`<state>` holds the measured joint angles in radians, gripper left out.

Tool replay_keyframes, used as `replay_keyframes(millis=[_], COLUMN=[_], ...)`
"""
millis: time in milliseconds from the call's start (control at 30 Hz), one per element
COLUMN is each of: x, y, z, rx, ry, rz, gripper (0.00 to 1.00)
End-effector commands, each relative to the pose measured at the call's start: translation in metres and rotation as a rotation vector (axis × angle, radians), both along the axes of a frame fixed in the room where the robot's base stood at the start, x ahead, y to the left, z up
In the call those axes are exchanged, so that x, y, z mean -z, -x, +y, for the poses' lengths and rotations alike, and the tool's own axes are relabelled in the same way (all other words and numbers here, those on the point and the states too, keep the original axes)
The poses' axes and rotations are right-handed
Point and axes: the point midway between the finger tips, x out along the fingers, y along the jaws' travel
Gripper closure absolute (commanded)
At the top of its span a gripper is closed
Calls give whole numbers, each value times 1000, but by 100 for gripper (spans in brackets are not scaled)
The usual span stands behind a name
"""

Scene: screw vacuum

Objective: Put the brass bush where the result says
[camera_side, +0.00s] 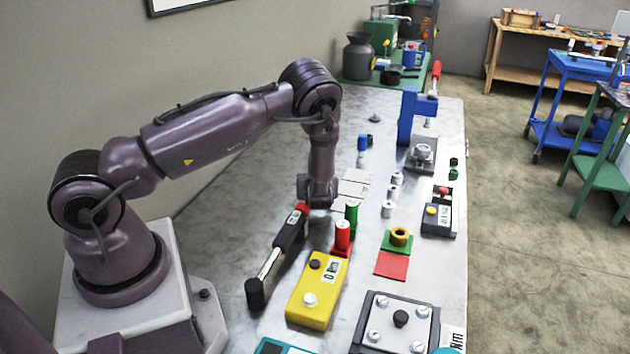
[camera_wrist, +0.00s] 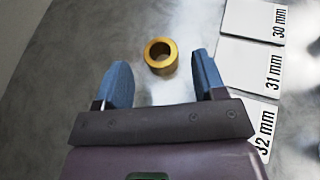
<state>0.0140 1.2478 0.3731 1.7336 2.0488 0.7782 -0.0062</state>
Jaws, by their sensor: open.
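A brass bush (camera_wrist: 160,56) stands on the bare grey table in the wrist view, with its round hole facing up. My gripper (camera_wrist: 162,74) is open, with one blue finger on each side of the view. The bush shows in the gap just beyond the fingertips, and I see no contact. In the side view my gripper (camera_side: 318,195) points down near white cards (camera_side: 355,184); the bush under it is hidden there. The wrist view shows cards marked 30 mm (camera_wrist: 255,20), 31 mm (camera_wrist: 248,62) and 32 mm (camera_wrist: 240,118) to the right of the bush.
A brass ring piece (camera_side: 400,237) sits on a green square beside a red square (camera_side: 391,264). A blue press (camera_side: 410,118) stands farther back.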

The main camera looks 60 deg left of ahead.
Motion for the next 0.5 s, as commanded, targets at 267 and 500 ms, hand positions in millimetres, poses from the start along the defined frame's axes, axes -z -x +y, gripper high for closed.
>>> replay_keyframes(millis=[267, 500], x=[-53, -86], y=[-1, 1], z=[3, 1], rx=[-2, -67], ry=[-5, 26], rz=[-7, -80], gripper=[36, 36])
